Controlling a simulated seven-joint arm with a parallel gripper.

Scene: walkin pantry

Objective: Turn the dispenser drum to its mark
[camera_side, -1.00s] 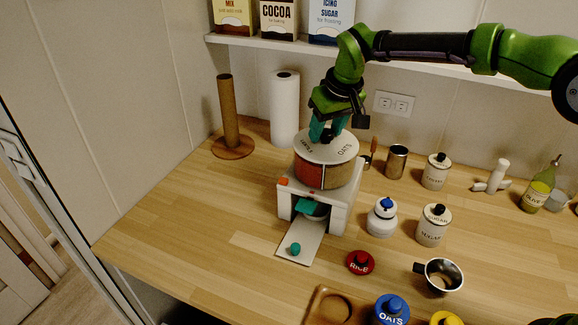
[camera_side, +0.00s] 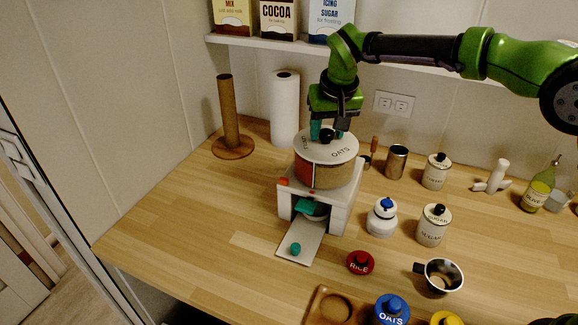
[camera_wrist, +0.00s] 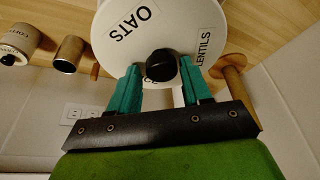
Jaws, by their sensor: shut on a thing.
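The dispenser drum (camera_side: 333,175) is a round drum on a white stand (camera_side: 343,200), with a white lid (camera_side: 312,153) and differently coloured sections, one red and one tan facing the camera. The lid carries OATS, LENTILS and another partly hidden label. My gripper (camera_side: 328,129) comes from above and is shut on the lid's black knob (camera_wrist: 161,67), one teal finger on each side. OATS (camera_side: 341,153) faces front right. A small dark reddish spot (camera_side: 315,193) shows on the stand's front edge; I cannot tell whether it is the mark.
A white jar with a blue knob (camera_side: 382,217), a sugar canister (camera_side: 433,225), a red RICE lid (camera_side: 360,263) and a metal cup (camera_side: 443,275) stand right. A paper roll (camera_side: 285,108) is behind.

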